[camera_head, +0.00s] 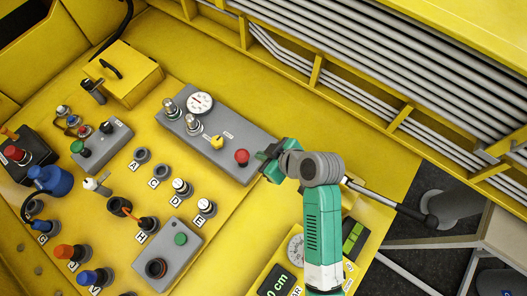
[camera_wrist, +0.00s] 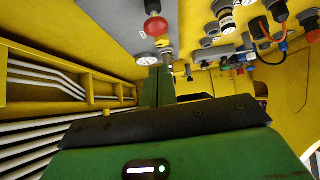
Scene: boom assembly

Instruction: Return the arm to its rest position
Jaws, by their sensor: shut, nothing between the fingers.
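My green arm (camera_head: 323,225) rises from the lower right of the head view and bends at a grey wrist. My gripper (camera_head: 266,158) is just right of the red mushroom button on the grey panel; from this angle I cannot tell the gap between them. In the wrist view its green fingers (camera_wrist: 158,88) are together and empty. The red button (camera_wrist: 156,27) shows beyond the fingertips there, apart from them.
The grey panel (camera_head: 222,142) carries a gauge (camera_head: 200,103), a yellow knob (camera_head: 217,142) and the red button (camera_head: 242,156). Several plugs and buttons fill the yellow console's left. Pipes (camera_head: 400,55) run along the upper right. A display (camera_head: 277,282) lies beside my arm.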

